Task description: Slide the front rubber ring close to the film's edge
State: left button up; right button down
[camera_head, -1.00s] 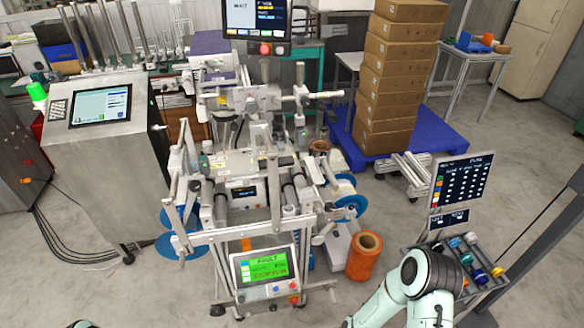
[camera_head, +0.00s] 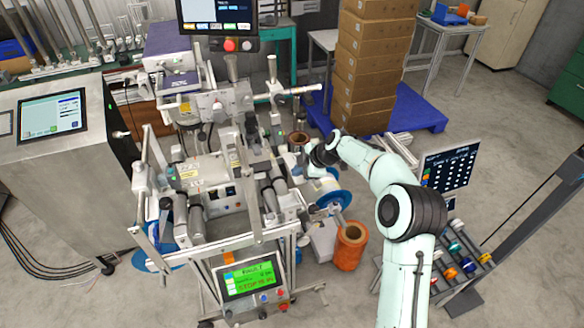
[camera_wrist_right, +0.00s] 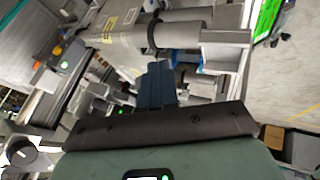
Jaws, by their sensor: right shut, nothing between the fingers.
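In the right wrist view, a dark ring (camera_wrist_right: 152,37) sits around a grey roller (camera_wrist_right: 180,36), beyond my fingertips. It looks like a rubber ring, but I cannot tell whether it is the front one. A pale sheet-like surface with yellow marks (camera_wrist_right: 125,22), possibly the film, lies left of it; its edge is unclear. My right gripper (camera_wrist_right: 155,70) is shut and empty, its dark fingers pointing toward the roller and apart from the ring. In the head view my right arm reaches over the machine's right side. My left gripper is out of view.
The machine (camera_head: 212,185) has rollers, metal bars and a front screen (camera_head: 248,276). A blue disc (camera_head: 334,199) and an orange roll (camera_head: 347,250) are at its right. Stacked boxes (camera_head: 367,70) stand behind. A rack of coloured spools (camera_head: 465,258) is at right.

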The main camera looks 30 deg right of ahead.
jog(key=p+x, duration=0.1)
jog(key=x, duration=0.5)
jog(key=shift+w+a, duration=0.15)
jog(key=shift+w, duration=0.2)
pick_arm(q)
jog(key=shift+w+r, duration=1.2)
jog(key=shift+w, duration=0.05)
pick_arm(e)
jog(key=shift+w+a+f, duration=0.15)
jog(key=shift+w+f, duration=0.1)
jog(key=shift+f, duration=0.3)
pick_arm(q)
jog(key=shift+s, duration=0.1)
